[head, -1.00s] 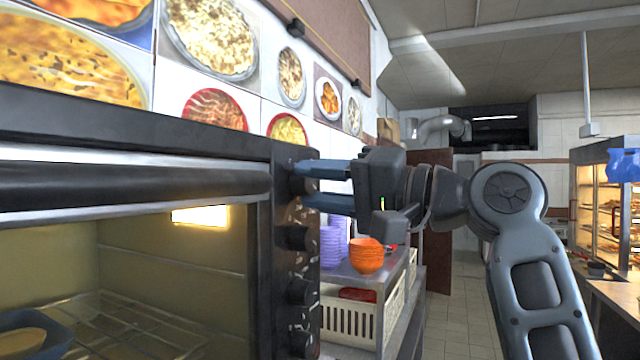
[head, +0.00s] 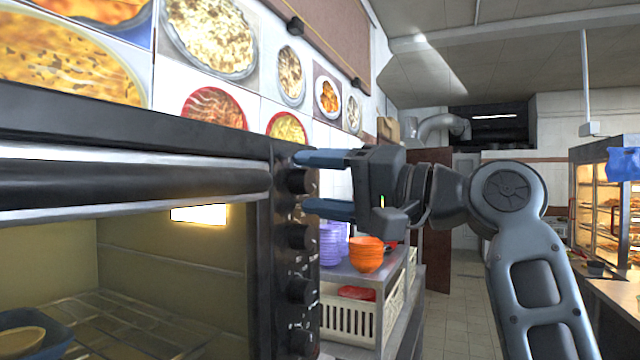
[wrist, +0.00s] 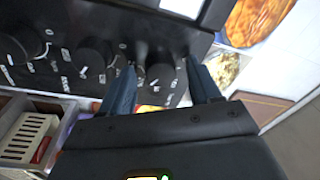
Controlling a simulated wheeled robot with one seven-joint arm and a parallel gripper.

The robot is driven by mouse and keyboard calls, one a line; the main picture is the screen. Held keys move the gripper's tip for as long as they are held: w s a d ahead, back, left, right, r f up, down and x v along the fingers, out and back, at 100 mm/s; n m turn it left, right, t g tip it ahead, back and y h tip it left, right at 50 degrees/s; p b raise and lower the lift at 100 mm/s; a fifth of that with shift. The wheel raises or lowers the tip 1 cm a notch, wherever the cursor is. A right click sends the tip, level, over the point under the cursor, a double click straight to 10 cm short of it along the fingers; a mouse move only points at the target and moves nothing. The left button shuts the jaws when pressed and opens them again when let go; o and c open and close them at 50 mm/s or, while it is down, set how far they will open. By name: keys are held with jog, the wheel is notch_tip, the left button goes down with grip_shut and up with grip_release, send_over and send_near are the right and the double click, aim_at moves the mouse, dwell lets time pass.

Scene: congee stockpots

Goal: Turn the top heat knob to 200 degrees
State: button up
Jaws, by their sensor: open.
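The black toaster oven (head: 130,128) has a column of dark round knobs on its right-hand control panel. The top heat knob (head: 298,181) is the highest of them. My gripper (head: 307,183) is open, with one blue finger above the knob and the other below it. In the wrist view the knob (wrist: 158,73) sits between the two fingertips, with a gap visible on its sides; whether either finger touches it I cannot tell. The scale marks by the knob are too blurred to read, and its pointer direction is unclear.
Lower knobs (head: 300,237) line the panel beneath the top one. Right of the oven, a metal shelf holds orange bowls (head: 367,255), purple bowls (head: 333,243) and a cream basket (head: 347,318). Food pictures cover the wall behind. The aisle floor (head: 462,300) is free.

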jog(key=b+v, duration=0.2)
jog(key=v, duration=0.5)
jog(key=shift+d, duration=0.35)
jog(key=shift+s, duration=0.15)
jog(key=shift+f, duration=0.1)
